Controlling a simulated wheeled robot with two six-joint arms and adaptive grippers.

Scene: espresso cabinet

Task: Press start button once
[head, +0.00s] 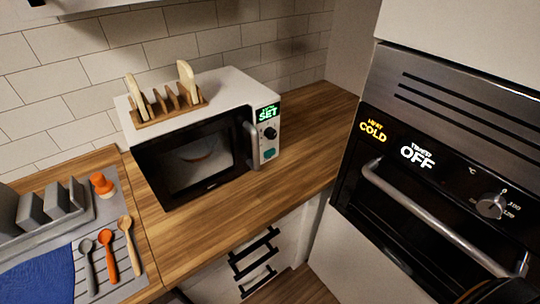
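A white microwave (215,88) stands on the wooden counter with its dark glass door (205,160) shut. A pale dish shape shows dimly through the glass. The control panel at its right has a green lit display (267,113) with "SET" as its large word. Below are a dark round knob (270,133) and a teal button (269,153) low on the panel; any label on the button is too small to read. Neither gripper's fingers show. A dark curved shape cut off at the bottom right corner may be part of my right arm.
A wooden rack (168,106) with pale slices sits on the microwave. A grey drainer (110,245) with several spoons is at left. A black oven (430,180) with a long bar handle stands at right. Counter (225,225) in front of the microwave is clear.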

